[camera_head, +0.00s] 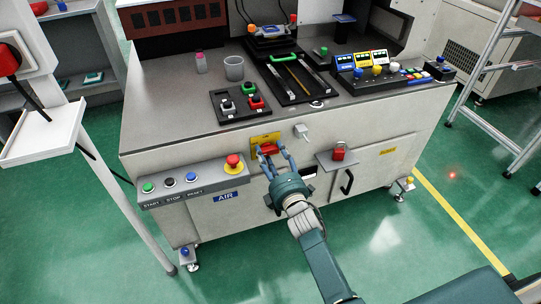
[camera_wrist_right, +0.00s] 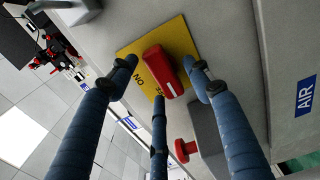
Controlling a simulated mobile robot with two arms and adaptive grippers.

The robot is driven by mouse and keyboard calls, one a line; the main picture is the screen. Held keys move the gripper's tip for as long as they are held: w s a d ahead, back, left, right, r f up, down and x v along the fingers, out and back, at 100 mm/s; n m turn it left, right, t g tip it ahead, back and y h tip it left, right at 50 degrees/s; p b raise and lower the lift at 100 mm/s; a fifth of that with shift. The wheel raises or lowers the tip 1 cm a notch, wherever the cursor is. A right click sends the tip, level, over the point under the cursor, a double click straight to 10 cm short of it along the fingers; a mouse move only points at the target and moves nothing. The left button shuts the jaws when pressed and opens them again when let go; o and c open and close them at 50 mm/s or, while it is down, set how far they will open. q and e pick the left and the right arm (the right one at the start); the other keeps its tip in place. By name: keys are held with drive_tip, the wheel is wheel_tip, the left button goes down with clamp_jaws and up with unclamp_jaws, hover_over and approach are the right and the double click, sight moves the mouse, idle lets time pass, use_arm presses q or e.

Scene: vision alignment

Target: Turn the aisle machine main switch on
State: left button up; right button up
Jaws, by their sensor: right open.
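The main switch (camera_head: 269,149) is a red handle on a yellow plate (camera_head: 265,138), on the front face of the machine. In the right wrist view the red handle (camera_wrist_right: 160,72) sits on the yellow plate (camera_wrist_right: 178,34), with the letters "ON" upside down beside it. My right gripper (camera_head: 273,154) is open, its blue fingers around the handle. In the right wrist view two fingers flank the handle and a third is below it; a gap seems to show, but contact is hard to tell. My left gripper is not in view.
A button box (camera_head: 187,182) with an emergency stop (camera_head: 233,162) is left of the switch. A grey knob (camera_head: 301,131) and a small shelf with a red padlock-like part (camera_head: 339,152) are to the right. Green floor (camera_head: 400,240) in front is clear.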

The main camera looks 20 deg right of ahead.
drive_tip(key=c, duration=1.2)
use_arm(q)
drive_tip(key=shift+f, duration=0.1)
use_arm(e)
drive_tip(key=shift+m, duration=0.5)
drive_tip(key=m+p, duration=0.1)
drive_tip(key=m, duration=0.2)
drive_tip(key=m+p, duration=0.1)
drive_tip(key=m, duration=0.2)
drive_tip(key=m+p, duration=0.1)
drive_tip(key=m, duration=0.2)
drive_tip(key=shift+d+f, duration=0.15)
drive_tip(key=shift+d, duration=0.15)
drive_tip(key=m+p, duration=0.1)
drive_tip(key=m, duration=0.2)
drive_tip(key=shift+f+m, duration=0.1)
drive_tip(key=shift+m, duration=0.3)
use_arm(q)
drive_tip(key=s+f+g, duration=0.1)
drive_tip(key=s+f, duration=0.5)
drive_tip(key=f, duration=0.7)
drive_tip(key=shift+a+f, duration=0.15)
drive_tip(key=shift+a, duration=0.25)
use_arm(e)
drive_tip(key=shift+f+m, duration=0.15)
drive_tip(key=shift+m, duration=1.85)
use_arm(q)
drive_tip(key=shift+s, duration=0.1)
